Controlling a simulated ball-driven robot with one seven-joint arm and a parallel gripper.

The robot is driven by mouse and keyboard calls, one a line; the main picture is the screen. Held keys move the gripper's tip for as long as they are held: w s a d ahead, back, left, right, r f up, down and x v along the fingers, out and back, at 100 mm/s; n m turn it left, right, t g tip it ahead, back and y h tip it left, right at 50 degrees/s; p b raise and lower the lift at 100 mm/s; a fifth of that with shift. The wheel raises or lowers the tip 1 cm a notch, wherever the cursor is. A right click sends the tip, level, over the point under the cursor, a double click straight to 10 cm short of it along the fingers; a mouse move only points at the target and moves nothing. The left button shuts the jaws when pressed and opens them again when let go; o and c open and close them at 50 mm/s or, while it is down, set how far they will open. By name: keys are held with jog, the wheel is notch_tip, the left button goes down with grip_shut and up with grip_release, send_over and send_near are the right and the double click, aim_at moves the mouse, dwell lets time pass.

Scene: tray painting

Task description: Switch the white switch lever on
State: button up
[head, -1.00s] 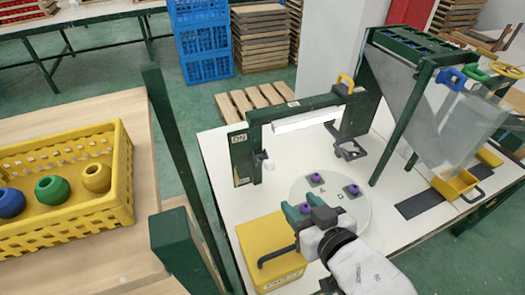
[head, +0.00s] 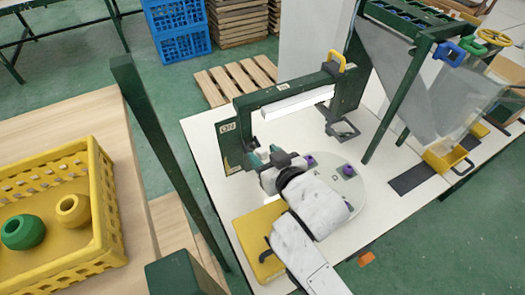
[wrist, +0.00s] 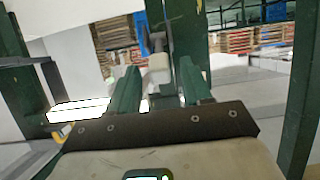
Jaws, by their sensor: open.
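The white switch lever (wrist: 158,66) shows in the wrist view as a pale knob between and just beyond my two green fingers. I cannot tell whether either finger touches it. Its switch plate is on the left post of the green frame (head: 236,150), with a lettered label (head: 228,127) near the top. In the head view my gripper (head: 265,155) is open at the foot of that post and hides most of the lever. My gripper (wrist: 159,88) also shows open in the wrist view.
A yellow box (head: 243,240) lies below my wrist. A round white disc (head: 352,198) with purple pieces is to the right, partly behind my arm.

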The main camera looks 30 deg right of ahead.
jog(key=shift+x, duration=0.9)
grip_shut()
